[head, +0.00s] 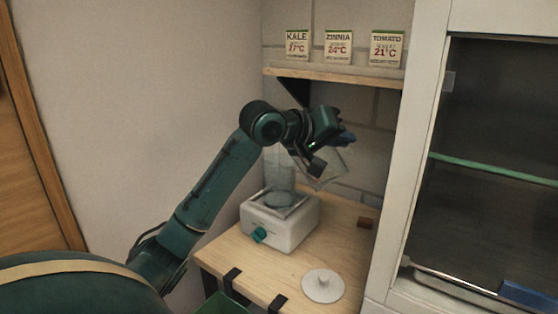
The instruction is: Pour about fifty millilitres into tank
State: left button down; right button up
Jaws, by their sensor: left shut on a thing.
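My left gripper (322,158) is shut on a clear jug (334,171). The jug is tilted, above and to the right of the tank. The clear tank (280,176) stands upright on a white base (281,232) with a teal knob, on the wooden worktop. The tank's top shows no cover, and a round white lid (323,286) with a small knob lies on the worktop in front. I cannot make out a stream or the water level. The gripper and clear walls overlap, so the jug's lip is hard to see. My right gripper is not in view.
A shelf (335,77) above the worktop (226,261) holds three seed packets, for kale, zinnia and tomato. A small brown block (367,223) lies at the right. A white-framed cabinet (424,150) bounds the right side, and a wall the left.

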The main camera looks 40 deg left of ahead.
pick_arm(q)
jog(key=d+f+m+y, duration=0.2)
jog(key=d+f+m, duration=0.1)
jog(key=f, duration=0.4)
jog(key=d+f+m+y, duration=0.2)
jog(key=d+f+m, duration=0.1)
jog(key=f, duration=0.5)
jog(key=shift+s+d+y, duration=0.15)
jog(key=shift+d+y, duration=0.2)
jog(key=shift+y, duration=0.05)
